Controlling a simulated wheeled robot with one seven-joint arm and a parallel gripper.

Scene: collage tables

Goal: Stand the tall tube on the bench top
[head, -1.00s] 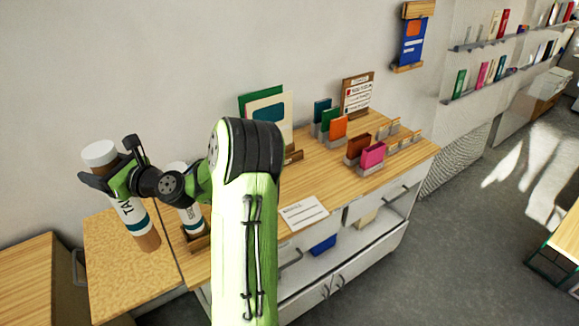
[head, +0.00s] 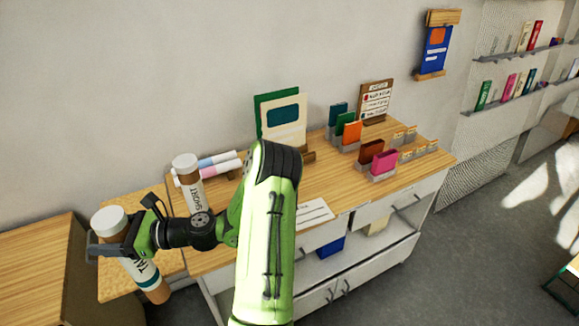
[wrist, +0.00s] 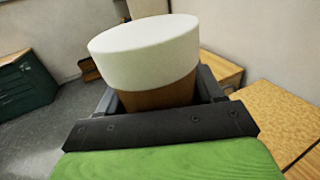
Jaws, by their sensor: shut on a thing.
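The tall tube (head: 146,271), brown with a white cap and a white label, is held in my gripper (head: 122,248) at the left of the head view. The tube leans, its cap end up and to the left. In the wrist view the tube's white cap (wrist: 146,50) fills the middle, with the jaws on both sides of the brown body below it. A shorter white-capped tube (head: 187,178) stands upright on the wooden bench top (head: 228,206) just behind my arm. I cannot tell whether the held tube's lower end touches anything.
A lower cork-like surface (head: 120,285) lies left of the bench, beside a wooden cabinet (head: 35,255). White, pink and blue rolls (head: 220,160) lie behind the short tube.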

